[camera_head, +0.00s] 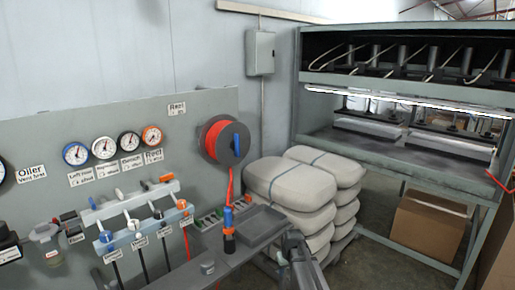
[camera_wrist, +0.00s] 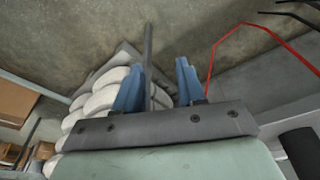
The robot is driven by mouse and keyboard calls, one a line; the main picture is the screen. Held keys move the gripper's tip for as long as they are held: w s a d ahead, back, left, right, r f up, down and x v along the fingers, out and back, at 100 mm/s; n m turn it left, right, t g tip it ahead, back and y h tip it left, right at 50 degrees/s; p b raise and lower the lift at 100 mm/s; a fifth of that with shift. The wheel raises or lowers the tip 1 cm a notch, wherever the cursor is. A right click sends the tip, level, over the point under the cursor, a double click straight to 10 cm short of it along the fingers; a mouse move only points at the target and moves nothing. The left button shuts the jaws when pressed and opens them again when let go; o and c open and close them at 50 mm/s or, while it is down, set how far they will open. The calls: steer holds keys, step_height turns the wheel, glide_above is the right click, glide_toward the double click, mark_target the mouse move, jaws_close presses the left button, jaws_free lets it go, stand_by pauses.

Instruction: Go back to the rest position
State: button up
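My gripper (camera_wrist: 157,82) shows in the wrist view with its two blue fingers spread apart. I see nothing held between them. A thin grey bar (camera_wrist: 148,50) shows in the gap, and I cannot tell how far beyond the fingers it is. White stacked sacks (camera_wrist: 98,97) lie behind and to the left of the fingers. In the head view, a grey part of my arm shows at the bottom centre, in front of the sacks (camera_head: 291,184). The fingers cannot be made out there.
A grey panel with gauges (camera_head: 103,148) and levers stands at left. A red hose reel (camera_head: 216,142) hangs above a narrow shelf with a grey tray (camera_head: 260,226) and a blue-and-orange tool (camera_head: 229,232). A press rack (camera_head: 370,148) and cardboard box (camera_head: 427,232) stand at right.

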steer(key=s+d+f+m, duration=0.1)
steer(key=s+d+f, duration=0.5)
steer(key=d, duration=0.5)
steer(key=s+d+f+m, duration=0.1)
steer(key=s+d+f, duration=0.55)
steer(key=d, duration=0.45)
steer(key=s+d+f+m, duration=0.1)
steer(key=s+d+f, duration=0.45)
steer(key=d, duration=0.55)
steer(key=s+a+f+g, duration=0.2)
steer(key=s+a+f, duration=0.2)
steer(key=s+a, duration=0.5)
steer(key=s+a+f+g, duration=0.3)
steer(key=s+a+f, duration=0.1)
steer(key=s+a, duration=0.45)
steer(key=s+a+g, duration=0.2)
steer(key=s+a, duration=0.3)
steer(key=s, duration=0.6)
steer(key=s+a+g, duration=0.2)
steer(key=s+a, duration=0.3)
steer(key=s, duration=0.5)
steer(key=shift+s+a+f, duration=0.2)
steer(key=shift+s, duration=0.2)
